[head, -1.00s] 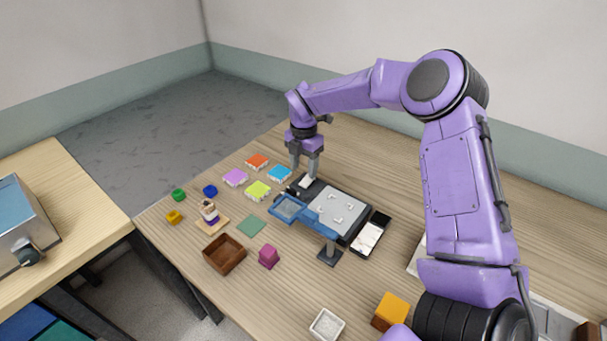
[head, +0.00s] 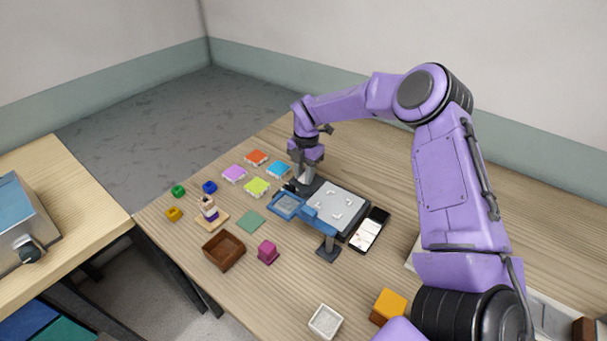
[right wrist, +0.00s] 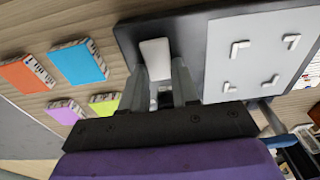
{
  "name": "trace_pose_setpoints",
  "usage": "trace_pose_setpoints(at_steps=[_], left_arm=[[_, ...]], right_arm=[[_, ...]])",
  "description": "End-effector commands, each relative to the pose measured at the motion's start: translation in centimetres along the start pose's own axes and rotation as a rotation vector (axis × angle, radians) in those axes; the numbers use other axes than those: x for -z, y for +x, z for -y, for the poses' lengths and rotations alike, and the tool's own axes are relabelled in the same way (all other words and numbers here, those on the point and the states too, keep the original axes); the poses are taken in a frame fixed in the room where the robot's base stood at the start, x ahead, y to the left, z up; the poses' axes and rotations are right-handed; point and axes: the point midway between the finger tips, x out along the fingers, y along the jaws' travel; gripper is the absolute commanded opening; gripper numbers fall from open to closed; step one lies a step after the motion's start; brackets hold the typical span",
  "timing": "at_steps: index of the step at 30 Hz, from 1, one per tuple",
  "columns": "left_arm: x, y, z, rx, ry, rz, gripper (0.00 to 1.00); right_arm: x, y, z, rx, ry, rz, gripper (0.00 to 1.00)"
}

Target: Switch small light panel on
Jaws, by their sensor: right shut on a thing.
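The small light panel is a dark base with a pale plate (head: 337,203) that carries several white corner marks. The plate also shows in the right wrist view (right wrist: 258,57). A white paddle-like switch (right wrist: 155,55) stands on the dark base beside the plate. My right gripper (right wrist: 163,72) is at this switch and shut on it; in the head view the gripper (head: 303,178) points down at the panel's far left end. Its fingers partly hide the lower part of the switch. My left gripper is not in view.
Orange (head: 257,157), blue (head: 278,169), purple (head: 234,173) and lime (head: 257,187) tiles lie left of the gripper. A blue-framed magnifier-like stand (head: 287,205) is close in front of the panel. A phone (head: 369,231) lies to the right. A brown box (head: 224,252) stands nearer.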

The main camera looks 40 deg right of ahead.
Motion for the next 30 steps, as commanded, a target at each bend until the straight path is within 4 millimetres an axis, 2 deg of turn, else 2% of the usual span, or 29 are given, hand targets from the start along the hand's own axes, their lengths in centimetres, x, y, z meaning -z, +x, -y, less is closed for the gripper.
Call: trace_pose_setpoints(at_steps=[3, 7, 18, 19, 21, 30], left_arm=[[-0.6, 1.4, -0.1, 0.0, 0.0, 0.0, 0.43], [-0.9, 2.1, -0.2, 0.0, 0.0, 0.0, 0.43], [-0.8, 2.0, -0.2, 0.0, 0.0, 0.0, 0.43], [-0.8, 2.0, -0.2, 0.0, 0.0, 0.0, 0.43], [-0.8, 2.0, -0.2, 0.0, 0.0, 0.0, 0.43], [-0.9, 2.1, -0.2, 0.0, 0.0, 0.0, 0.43]], right_arm=[[-0.5, 0.4, -0.1, -0.007, 0.008, -0.123, 0.0], [-0.7, 0.2, -0.1, -0.004, 0.004, -0.214, 0.0], [-0.7, -0.3, 0.0, -0.004, 0.0, -0.248, 0.0], [-0.7, -0.3, 0.0, -0.004, 0.0, -0.248, 0.4], [-0.7, -0.3, 0.0, -0.004, 0.0, -0.247, 0.55], [-0.7, -0.5, -0.1, -0.004, 0.0, -0.246, 0.55]])
